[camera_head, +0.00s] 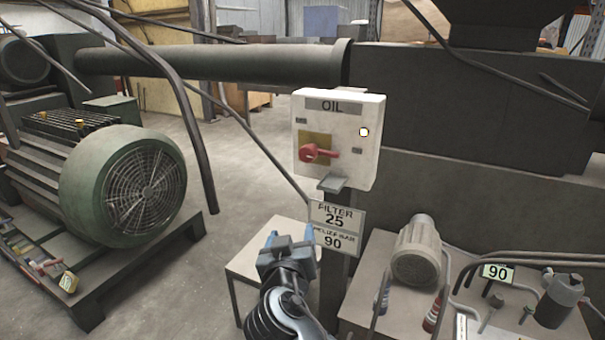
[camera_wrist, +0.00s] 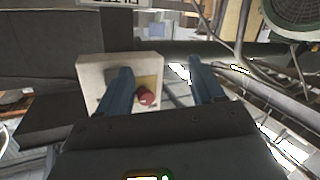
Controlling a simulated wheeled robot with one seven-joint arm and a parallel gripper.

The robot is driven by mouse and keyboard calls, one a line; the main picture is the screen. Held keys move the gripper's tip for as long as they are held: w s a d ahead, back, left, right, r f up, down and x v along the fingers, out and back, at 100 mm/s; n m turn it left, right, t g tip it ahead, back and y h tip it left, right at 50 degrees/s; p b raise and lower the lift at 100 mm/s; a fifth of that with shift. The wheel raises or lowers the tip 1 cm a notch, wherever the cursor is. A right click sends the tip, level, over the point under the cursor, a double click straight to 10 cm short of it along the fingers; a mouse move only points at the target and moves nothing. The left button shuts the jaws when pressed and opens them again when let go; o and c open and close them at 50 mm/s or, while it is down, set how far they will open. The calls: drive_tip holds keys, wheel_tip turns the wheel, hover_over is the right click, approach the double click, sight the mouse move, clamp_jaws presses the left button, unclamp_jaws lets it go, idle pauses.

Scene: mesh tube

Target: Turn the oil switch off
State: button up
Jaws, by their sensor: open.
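The oil switch box (camera_head: 345,175) is a white panel labelled OIL on a post in the head view. Its red rotary handle (camera_head: 318,152) sits on a yellow plate, with the lever lying roughly level and pointing right. A small light (camera_head: 364,132) on the box glows whitish yellow. My gripper (camera_head: 290,238) is below and slightly left of the box, with its blue fingers apart and nothing between them. In the wrist view, the white box (camera_wrist: 92,72) and the red handle (camera_wrist: 146,97) show between and behind the open fingers (camera_wrist: 160,68). My gripper appears clear of the handle.
A FILTER 25 sign (camera_head: 335,215) hangs under the box, close to my gripper. A small pale table (camera_head: 262,258) stands behind my arm. A pump unit (camera_head: 417,250) is at right and a green motor (camera_head: 125,185) at left. A dark cable crosses left of the box.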

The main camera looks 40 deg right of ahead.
sight(305, 155)
drive_tip(key=w+d+r+m+g+h+b, duration=0.1)
drive_tip(key=w+d+r+m+g+h, duration=0.1)
drive_tip(key=r+m+h, duration=0.3)
drive_tip(key=w+d+r+m+g, duration=0.1)
drive_tip(key=w+r+m+g, duration=0.15)
drive_tip(key=r, duration=0.45)
drive_tip(key=shift+p+x, duration=0.3)
drive_tip(key=shift+x, duration=3.55)
drive_tip(key=c, duration=1.1)
